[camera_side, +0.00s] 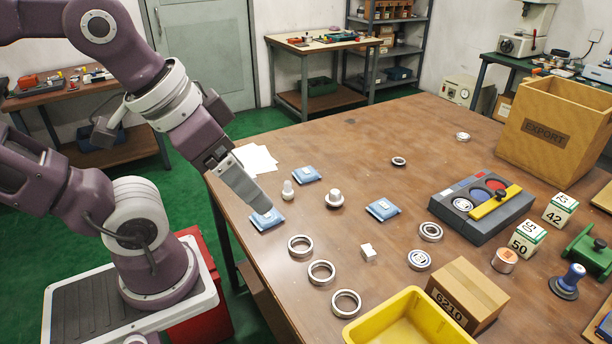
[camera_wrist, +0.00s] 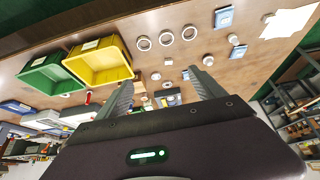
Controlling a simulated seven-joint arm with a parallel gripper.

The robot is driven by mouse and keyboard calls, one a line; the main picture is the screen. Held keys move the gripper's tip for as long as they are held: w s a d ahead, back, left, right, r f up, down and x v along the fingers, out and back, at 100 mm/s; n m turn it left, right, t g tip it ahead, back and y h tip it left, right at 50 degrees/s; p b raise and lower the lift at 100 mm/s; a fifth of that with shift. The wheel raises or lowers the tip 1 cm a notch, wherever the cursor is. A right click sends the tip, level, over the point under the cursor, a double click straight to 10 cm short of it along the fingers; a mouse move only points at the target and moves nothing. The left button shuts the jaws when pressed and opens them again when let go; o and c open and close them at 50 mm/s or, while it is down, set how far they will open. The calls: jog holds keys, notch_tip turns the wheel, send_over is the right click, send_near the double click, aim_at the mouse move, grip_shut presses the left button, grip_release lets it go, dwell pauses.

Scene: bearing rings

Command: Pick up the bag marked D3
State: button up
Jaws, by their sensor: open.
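Three flat pale-blue bags lie on the brown table in the side view: one at the back (camera_side: 306,174), one on the right (camera_side: 382,209) and one at the front left (camera_side: 267,220). Their labels are too small to read, so I cannot tell which is D3. Blue bags also show in the wrist view, at the top (camera_wrist: 224,17) and the right (camera_wrist: 238,51). My gripper (camera_side: 262,206) points down close over the front-left bag; I cannot tell whether it touches. In the wrist view my gripper (camera_wrist: 160,77) has its fingers spread with no bag visibly held.
Several metal rings (camera_side: 321,272) lie right of my gripper. A yellow bin (camera_side: 350,330), a numbered carton (camera_side: 468,290), a grey tray (camera_side: 478,235) and a tall EXPORT box (camera_side: 548,132) stand farther right. White paper (camera_side: 254,158) lies behind. The back middle is mostly clear.

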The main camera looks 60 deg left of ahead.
jog(key=w+d+r+n+t+h, duration=0.1)
jog(key=w, duration=0.6)
jog(key=w+d+r+n, duration=0.1)
jog(key=w+n, duration=0.1)
jog(key=w, duration=0.5)
jog(key=w+a+f+n+t+y, duration=0.1)
jog(key=w+a+f+n+y, duration=0.25)
jog(key=w, duration=0.65)
jog(key=w+a+f+n+t+h, duration=0.1)
jog(key=w+a+f+n, duration=0.2)
jog(key=w+a+f, duration=0.55)
jog(key=n+g+y, duration=0.6)
jog(key=y, duration=0.5)
send_near(307, 173)
jog(key=shift+s+a+f, duration=0.1)
jog(key=shift+a+f, duration=0.15)
jog(key=shift+a, duration=0.35)
jog(key=shift+a+f, duration=0.25)
jog(key=shift+a, duration=0.35)
jog(key=x, duration=0.7)
jog(key=shift+w+d+f, duration=0.1)
jog(key=shift+w+d, duration=0.1)
jog(key=shift+w, duration=0.1)
jog(key=c, duration=1.6)
